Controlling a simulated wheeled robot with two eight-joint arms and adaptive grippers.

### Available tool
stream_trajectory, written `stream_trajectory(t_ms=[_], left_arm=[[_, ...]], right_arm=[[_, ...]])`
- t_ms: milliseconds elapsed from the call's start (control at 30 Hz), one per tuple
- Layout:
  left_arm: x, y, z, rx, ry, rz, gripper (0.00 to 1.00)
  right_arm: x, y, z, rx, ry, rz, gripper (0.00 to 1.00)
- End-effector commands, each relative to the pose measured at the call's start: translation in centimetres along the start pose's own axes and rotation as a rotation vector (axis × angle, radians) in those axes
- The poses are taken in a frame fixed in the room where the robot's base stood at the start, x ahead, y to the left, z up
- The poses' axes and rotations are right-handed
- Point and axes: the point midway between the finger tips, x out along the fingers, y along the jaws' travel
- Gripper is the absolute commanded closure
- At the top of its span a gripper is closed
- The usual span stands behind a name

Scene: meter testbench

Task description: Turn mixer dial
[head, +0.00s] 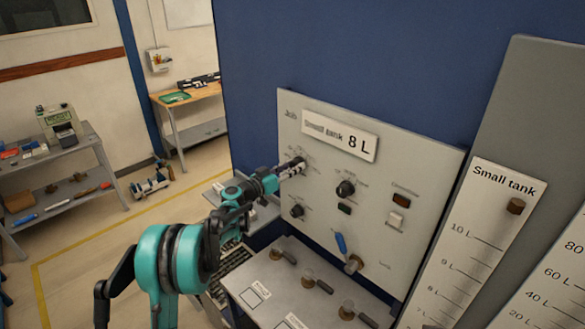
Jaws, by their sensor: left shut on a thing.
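A grey control panel (368,228) stands upright on the blue wall, with a label plate (340,135) reading "Small tank 8 L". My left gripper (297,165) reaches the panel's upper left and is shut on a dial there, which the fingers mostly hide. Another black dial (345,188) sits at the panel's middle, and a smaller black dial (297,211) sits below my gripper. The lettering by the dials is too small to read, so I cannot tell which is labelled mixer. My right gripper is not in view.
A blue-handled valve (341,243) and a white switch (396,219) are on the panel. Below it a grey ledge (262,285) carries several dark-handled taps. A small tank gauge (478,250) stands at right. Open floor lies at left, beside a cluttered shelf (60,165).

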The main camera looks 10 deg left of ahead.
Motion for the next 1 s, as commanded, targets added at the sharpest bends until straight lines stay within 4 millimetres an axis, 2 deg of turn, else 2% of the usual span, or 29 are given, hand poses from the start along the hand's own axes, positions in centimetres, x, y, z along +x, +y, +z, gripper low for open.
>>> stream_trajectory(t_ms=[367,1000], left_arm=[[0.0,-0.1,0.2,-0.209,0.001,-0.001,0.94],[0.0,-0.2,0.2,-0.814,0.002,-0.001,0.94]], right_arm=[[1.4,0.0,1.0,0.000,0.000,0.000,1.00],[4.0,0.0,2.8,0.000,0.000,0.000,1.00]])
